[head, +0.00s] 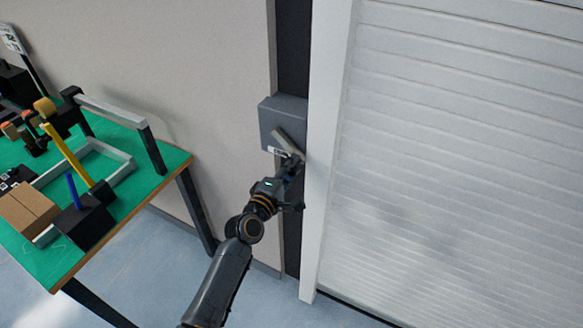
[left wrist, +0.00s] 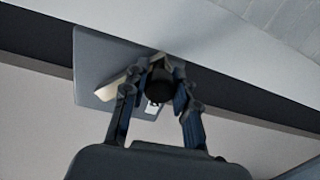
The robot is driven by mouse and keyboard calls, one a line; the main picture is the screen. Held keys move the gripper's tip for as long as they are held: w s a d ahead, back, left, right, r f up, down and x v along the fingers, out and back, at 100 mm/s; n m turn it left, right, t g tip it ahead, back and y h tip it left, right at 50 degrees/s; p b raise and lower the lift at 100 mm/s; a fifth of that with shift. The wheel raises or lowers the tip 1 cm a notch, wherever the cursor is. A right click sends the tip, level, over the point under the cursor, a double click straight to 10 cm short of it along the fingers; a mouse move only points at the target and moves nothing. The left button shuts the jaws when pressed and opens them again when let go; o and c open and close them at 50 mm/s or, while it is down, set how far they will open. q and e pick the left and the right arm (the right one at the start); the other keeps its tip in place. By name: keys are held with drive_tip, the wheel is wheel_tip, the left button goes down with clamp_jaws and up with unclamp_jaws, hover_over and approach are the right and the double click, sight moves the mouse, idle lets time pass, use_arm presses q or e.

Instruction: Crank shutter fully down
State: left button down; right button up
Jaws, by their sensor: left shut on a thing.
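The white slatted shutter (head: 460,150) fills the right of the head view. Its visible slats run down to a dark line near the floor at the lower left corner; the rest of its lower edge is out of the picture. A grey crank box (head: 284,120) is on the dark post left of the shutter frame; it also shows in the left wrist view (left wrist: 95,50). A pale crank arm (head: 287,143) sits on its front. My left gripper (head: 292,168) is shut on the dark crank knob (left wrist: 160,82). My right gripper is not in view.
A green-topped table (head: 165,165) stands at the left with a brown box (head: 28,212), black blocks, a grey frame and several tools. The white shutter frame (head: 326,150) is close to the right of my left gripper. Bare floor shows between table and wall.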

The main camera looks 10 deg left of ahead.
use_arm(q)
drive_tip(key=c, duration=1)
unclamp_jaws()
drive_tip(key=v, duration=1.2)
